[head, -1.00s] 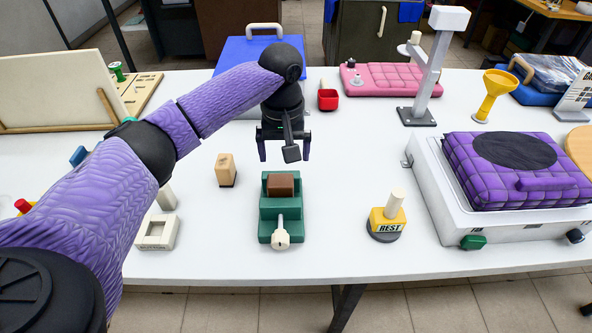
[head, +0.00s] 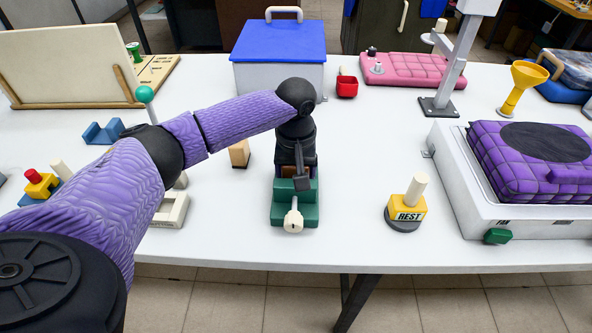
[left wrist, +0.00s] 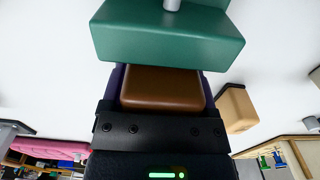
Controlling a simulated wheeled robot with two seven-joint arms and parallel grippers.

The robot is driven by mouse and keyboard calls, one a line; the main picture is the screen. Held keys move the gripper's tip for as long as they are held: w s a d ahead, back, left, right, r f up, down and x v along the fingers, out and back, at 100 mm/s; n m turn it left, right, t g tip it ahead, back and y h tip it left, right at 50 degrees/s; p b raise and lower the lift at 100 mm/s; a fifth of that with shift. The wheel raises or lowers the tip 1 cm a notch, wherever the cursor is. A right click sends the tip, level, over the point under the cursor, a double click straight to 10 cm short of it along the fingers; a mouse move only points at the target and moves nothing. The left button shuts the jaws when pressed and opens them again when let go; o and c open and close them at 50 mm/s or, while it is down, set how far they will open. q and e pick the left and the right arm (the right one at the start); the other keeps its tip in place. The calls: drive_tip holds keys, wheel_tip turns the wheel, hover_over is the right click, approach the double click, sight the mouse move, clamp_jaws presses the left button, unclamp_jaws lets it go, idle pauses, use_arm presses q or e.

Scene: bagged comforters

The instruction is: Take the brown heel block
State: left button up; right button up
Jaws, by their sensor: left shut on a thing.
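The brown heel block (left wrist: 162,88) sits between the fingers of my left gripper in the left wrist view, close against the green stepped holder (left wrist: 168,40). In the head view my left gripper (head: 296,172) is down at the back of the green holder (head: 308,213), shut on the block. The arm hides most of the block there, with only a brown strip showing. I cannot tell whether the block still rests on the holder. A cream knob (head: 293,221) stands at the holder's front. My right gripper is not in view.
A tan wooden block (head: 240,154) stands just left of the holder. A yellow REST stand (head: 407,208) is to the right. A white machine with a purple quilted pad (head: 530,165) fills the right side. A blue-lidded box (head: 278,50) stands behind. White table between holder and stand is clear.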

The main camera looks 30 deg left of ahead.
use_arm(q)
drive_tip(key=shift+c, duration=1.2)
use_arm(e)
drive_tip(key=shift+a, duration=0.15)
use_arm(q)
wheel_tip(320, 180, up, 10)
drive_tip(key=p, duration=0.4)
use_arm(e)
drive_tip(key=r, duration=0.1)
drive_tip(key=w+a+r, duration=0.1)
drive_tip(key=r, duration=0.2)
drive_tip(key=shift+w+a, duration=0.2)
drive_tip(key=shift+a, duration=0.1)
